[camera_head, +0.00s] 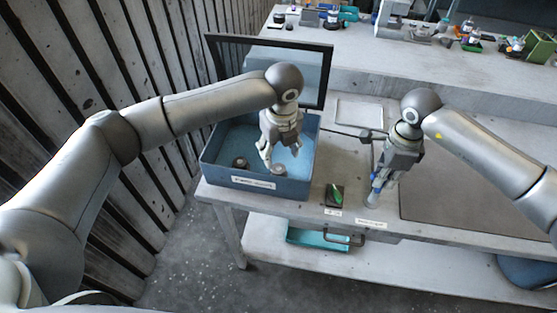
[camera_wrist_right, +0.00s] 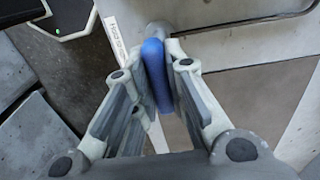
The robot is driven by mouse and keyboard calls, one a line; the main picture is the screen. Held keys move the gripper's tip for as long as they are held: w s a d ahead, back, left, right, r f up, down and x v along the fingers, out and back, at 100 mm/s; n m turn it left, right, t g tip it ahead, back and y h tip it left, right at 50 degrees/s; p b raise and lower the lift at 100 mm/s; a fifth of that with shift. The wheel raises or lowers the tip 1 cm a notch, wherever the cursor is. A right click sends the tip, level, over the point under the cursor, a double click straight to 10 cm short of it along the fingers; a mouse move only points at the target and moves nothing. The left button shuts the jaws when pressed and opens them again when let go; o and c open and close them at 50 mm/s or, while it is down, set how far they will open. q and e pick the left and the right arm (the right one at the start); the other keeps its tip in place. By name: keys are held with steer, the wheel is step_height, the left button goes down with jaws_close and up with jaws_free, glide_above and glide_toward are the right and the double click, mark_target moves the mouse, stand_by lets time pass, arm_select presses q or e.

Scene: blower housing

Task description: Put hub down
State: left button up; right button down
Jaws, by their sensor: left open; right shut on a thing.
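A blue box (camera_head: 240,182) with its dark-framed lid raised stands at the left of the table. Two small grey round parts lie in it, one to the left (camera_head: 240,162) and one nearer the middle (camera_head: 278,169); which is the hub I cannot tell. My left gripper (camera_head: 279,154) is open, fingers down inside the box, just above the middle part; I see no gap or contact clearly. My right gripper (camera_head: 378,181) is shut on a blue-handled tool (camera_wrist_right: 157,75), upright near the table's front edge, its grey end pointing down.
A small dark holder with a green item (camera_head: 336,195) sits at the front edge between box and right gripper. A dark mat (camera_head: 460,205) lies to the right. A pale tray (camera_head: 358,112) lies behind. Bottles and tools crowd the back bench.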

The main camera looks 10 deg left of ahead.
arm_select(q)
steer(key=r, duration=0.3)
steer(key=shift+s+d+r, duration=0.1)
steer(key=shift+s+r, duration=0.1)
steer(key=shift+r, duration=0.15)
arm_select(e)
steer(key=shift+r, duration=1)
steer(key=shift+w+r, duration=0.35)
steer(key=shift+r, duration=0.45)
arm_select(q)
steer(key=shift+w, duration=0.15)
arm_select(e)
steer(key=shift+s+r, duration=0.1)
steer(key=shift+r, duration=0.55)
steer(key=c, duration=1.5)
jaws_free()
steer(key=shift+s, duration=0.15)
steer(key=shift+o, duration=0.7)
steer(key=shift+f, duration=0.15)
